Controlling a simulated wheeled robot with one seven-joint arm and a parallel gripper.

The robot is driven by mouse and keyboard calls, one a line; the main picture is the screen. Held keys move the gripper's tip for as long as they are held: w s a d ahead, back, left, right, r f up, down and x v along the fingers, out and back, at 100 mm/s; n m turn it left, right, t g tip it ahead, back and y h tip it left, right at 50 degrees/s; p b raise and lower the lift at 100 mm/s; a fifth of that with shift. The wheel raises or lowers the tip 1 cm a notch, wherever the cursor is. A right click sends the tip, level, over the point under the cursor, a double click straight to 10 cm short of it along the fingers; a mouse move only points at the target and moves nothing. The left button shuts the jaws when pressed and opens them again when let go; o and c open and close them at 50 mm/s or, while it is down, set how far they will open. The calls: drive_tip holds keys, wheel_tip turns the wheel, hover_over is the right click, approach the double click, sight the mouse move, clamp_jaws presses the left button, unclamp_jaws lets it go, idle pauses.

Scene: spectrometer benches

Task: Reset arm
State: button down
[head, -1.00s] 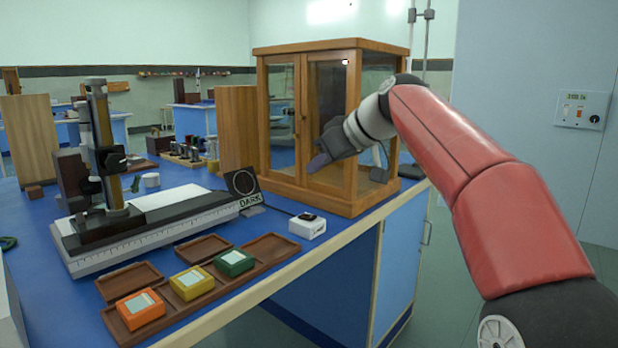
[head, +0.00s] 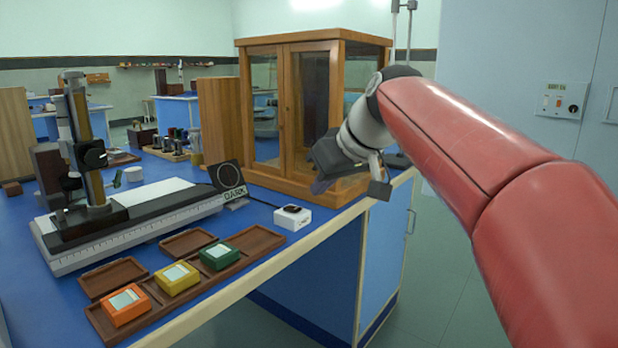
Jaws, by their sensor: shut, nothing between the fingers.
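My red arm reaches in from the right in the head view. My gripper (head: 322,186) is at its end, in front of the lower right part of the glass-fronted wooden cabinet (head: 290,40).
The blue bench (head: 145,235) holds a spectrometer stand (head: 85,150) and a DARK sign (head: 228,178). A small white box (head: 293,218) stands near the bench edge. Orange (head: 127,304), yellow (head: 177,279) and green (head: 219,256) boxes sit in a wooden tray (head: 255,241). Open floor lies right.

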drive_tip(key=s+d+f+m+h, duration=0.1)
drive_tip(key=s+d+f, duration=0.3)
drive_tip(key=s+f, duration=0.4)
drive_tip(key=s+d+f+m+h, duration=0.2)
drive_tip(key=s+d+f+m, duration=0.2)
drive_tip(key=s+f, duration=0.4)
drive_tip(key=s+d+f+m+g+h, duration=0.1)
drive_tip(key=s+d+f+m+h, duration=0.1)
drive_tip(key=s+d+f, duration=0.3)
drive_tip(key=s+f, duration=0.3)
drive_tip(key=shift+s, duration=0.3)
